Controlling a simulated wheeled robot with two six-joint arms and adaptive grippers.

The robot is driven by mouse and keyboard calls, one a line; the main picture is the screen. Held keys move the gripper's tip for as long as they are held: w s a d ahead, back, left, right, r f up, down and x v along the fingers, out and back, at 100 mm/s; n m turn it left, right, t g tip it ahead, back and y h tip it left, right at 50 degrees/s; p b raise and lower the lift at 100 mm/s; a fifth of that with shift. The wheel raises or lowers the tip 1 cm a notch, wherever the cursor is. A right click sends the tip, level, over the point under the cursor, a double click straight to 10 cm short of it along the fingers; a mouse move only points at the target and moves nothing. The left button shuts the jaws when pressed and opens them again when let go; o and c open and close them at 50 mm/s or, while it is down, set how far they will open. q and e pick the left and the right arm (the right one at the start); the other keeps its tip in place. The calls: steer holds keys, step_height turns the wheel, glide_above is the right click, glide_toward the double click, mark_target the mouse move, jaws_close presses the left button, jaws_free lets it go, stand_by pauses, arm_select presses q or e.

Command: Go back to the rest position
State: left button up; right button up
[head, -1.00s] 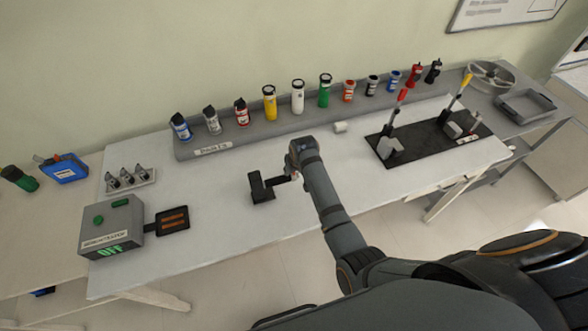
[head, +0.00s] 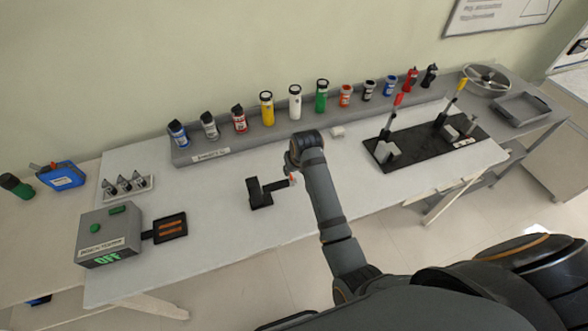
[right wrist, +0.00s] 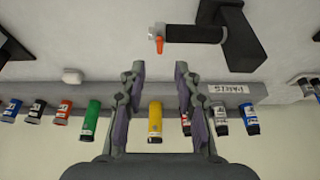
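My right arm reaches over the white table in the head view. Its gripper (head: 291,165) is mostly hidden behind the wrist. In the right wrist view the gripper (right wrist: 160,68) has its two fingers apart with nothing between them, so it is open. A black fixture (head: 259,193) with a sideways bar and a small red tip (head: 292,180) stands just in front of the gripper. The fixture (right wrist: 243,38) and its orange-red tip (right wrist: 159,45) also show beyond the fingertips, apart from them. My left gripper is not in view.
A grey rack (head: 225,152) with several coloured bottles runs along the back. A grey control box (head: 108,238) reading OFF stands at the left. A black board (head: 425,147) with two levers lies at the right. The table between box and fixture is mostly clear.

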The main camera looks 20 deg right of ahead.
steer(key=shift+s, duration=0.1)
steer(key=s+d+r+h, duration=0.1)
steer(key=s+d, duration=0.3)
steer(key=s, duration=0.7)
steer(key=s+d, duration=0.3)
steer(key=s, duration=0.8)
steer(key=s+d+f+g+b, duration=0.15)
steer(key=f+b, duration=0.25)
steer(key=f, duration=1.2)
steer(key=s+d+f+g+b, duration=0.1)
steer(key=s+d+f+b, duration=0.15)
steer(key=f, duration=1.35)
steer(key=s+f+b, duration=0.3)
steer(key=s+f, duration=0.6)
steer(key=f, duration=0.2)
steer(key=s+f+b, duration=0.3)
steer(key=s+f, duration=0.6)
steer(key=f, duration=0.3)
steer(key=shift+f+g+b, duration=0.2)
steer(key=shift+g+b, duration=0.1)
steer(key=shift+g, duration=0.05)
